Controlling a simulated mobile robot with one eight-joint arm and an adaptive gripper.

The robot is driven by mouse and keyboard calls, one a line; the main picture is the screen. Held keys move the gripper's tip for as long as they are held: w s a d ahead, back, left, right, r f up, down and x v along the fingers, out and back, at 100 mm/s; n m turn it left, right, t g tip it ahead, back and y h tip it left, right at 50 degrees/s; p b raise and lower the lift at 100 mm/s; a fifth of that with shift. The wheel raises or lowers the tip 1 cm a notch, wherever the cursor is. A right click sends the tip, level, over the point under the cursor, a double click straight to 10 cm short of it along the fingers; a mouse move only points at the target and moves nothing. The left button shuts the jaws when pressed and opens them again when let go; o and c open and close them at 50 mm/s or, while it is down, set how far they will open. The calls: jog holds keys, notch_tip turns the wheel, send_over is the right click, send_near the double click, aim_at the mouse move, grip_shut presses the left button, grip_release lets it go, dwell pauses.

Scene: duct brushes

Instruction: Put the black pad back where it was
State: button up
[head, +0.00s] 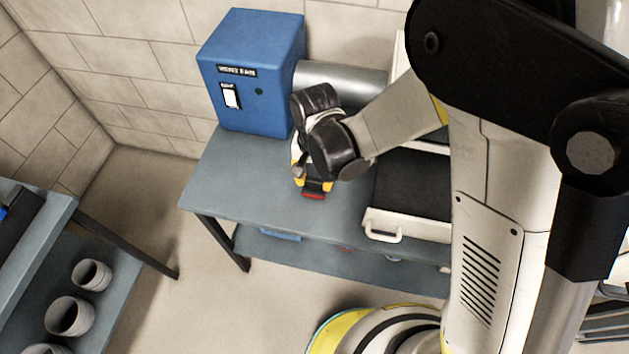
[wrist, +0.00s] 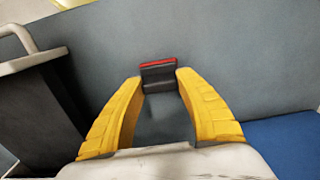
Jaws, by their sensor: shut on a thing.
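The black pad (head: 316,187) with a red edge is held at the tips of my gripper (head: 314,181), over the grey-blue table. In the wrist view the pad (wrist: 158,77) sits between the two yellow fingertips of my gripper (wrist: 157,80), its red strip on the far side. The fingers are shut on it from both sides. I cannot tell whether the pad touches the table. My wrist hides part of the gripper in the head view.
A blue fan box (head: 250,80) with a metal duct (head: 340,76) stands at the back of the table (head: 235,180). A white open drawer with a dark inside (head: 408,188) and a handle is right of my gripper. Several grey cups (head: 70,316) stand on a lower left shelf. The table's left part is clear.

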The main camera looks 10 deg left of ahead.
aim_at(315, 180)
jog(key=shift+r, duration=0.1)
jog(key=o, duration=1.3)
jog(key=shift+f, duration=0.2)
notch_tip(315, 180, up, 12)
jog(key=r+p, duration=0.1)
jog(key=p, duration=0.4)
jog(key=s+d+r+t, duration=0.2)
jog(key=d+r, duration=0.3)
jog(key=d, duration=0.3)
jog(key=s+d+r+t, duration=0.1)
jog(key=d+r, duration=0.3)
jog(key=d, duration=0.5)
jog(key=s+d+r+n+t, duration=0.1)
jog(key=d+r+t, duration=0.3)
jog(key=d, duration=0.4)
jog(key=shift+s+d+r, duration=0.3)
jog(key=shift+s+r, duration=0.5)
jog(key=shift+r, duration=0.05)
